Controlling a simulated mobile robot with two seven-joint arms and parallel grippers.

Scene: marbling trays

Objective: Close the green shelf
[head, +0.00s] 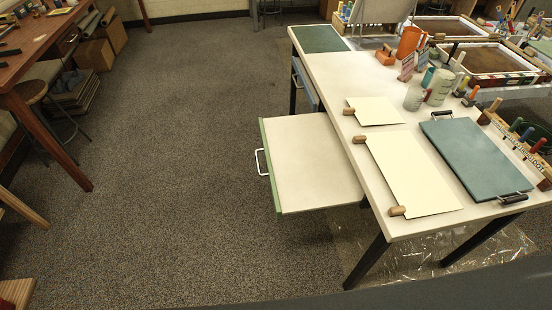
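The green shelf (308,160) is pulled out from the left side of the white table (345,75). It is a flat pale board with a green front edge and a light metal handle (262,162) that faces left. The shelf sits below the tabletop, and its right part is hidden under the table. Its visible surface is empty. Neither of my grippers shows in the head view.
The tabletop holds cream sheets (412,172) with wooden blocks, a teal tray (476,158), and several jars and tools. Carpeted floor (170,170) left of the shelf is clear. A wooden desk (35,40) and stool (32,92) stand at far left.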

